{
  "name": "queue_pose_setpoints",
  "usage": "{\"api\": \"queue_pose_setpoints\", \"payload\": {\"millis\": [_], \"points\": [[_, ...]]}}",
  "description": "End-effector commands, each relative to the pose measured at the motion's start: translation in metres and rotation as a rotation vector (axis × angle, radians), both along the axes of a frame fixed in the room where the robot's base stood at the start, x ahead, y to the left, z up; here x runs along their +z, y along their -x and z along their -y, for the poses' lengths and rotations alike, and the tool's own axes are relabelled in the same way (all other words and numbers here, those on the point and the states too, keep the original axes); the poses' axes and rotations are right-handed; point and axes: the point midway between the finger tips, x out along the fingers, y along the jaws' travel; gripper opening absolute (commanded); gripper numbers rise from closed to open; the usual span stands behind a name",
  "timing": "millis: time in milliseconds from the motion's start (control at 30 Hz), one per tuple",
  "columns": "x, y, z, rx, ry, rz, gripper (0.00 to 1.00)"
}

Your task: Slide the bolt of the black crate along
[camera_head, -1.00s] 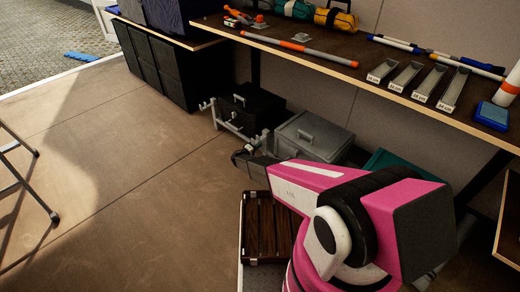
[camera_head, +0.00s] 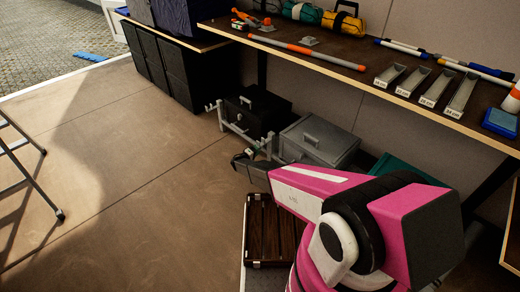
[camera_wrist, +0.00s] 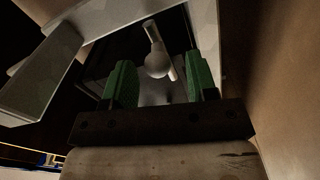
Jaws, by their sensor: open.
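The black crate (camera_head: 262,121) stands on the floor under the bench, with a handle on its lid and a pale latch detail on its front. A light grey rail frame (camera_head: 238,130) runs in front of it. My gripper (camera_head: 238,160) is low, just in front of the rail's right end, to the lower right of the crate. In the wrist view my gripper (camera_wrist: 160,66) is open, its green fingers either side of a pale round knob (camera_wrist: 157,63) on a rod. The knob looks like a bolt handle; contact with the fingers cannot be told.
A grey crate (camera_head: 322,139) stands right of the black one, with a teal box (camera_head: 400,171) beyond. The bench edge (camera_head: 340,83) overhangs the crates. The floor at left is clear up to the folding metal legs (camera_head: 35,185).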

Motion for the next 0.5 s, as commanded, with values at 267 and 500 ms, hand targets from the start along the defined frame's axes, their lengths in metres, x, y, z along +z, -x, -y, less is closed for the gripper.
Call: {"api": "queue_pose_setpoints", "payload": {"millis": [267,500], "points": [[0.001,0.037,-0.037,0.003,0.000,0.000,0.53],[0.000,0.052,-0.052,0.002,0.000,0.000,0.53]]}}
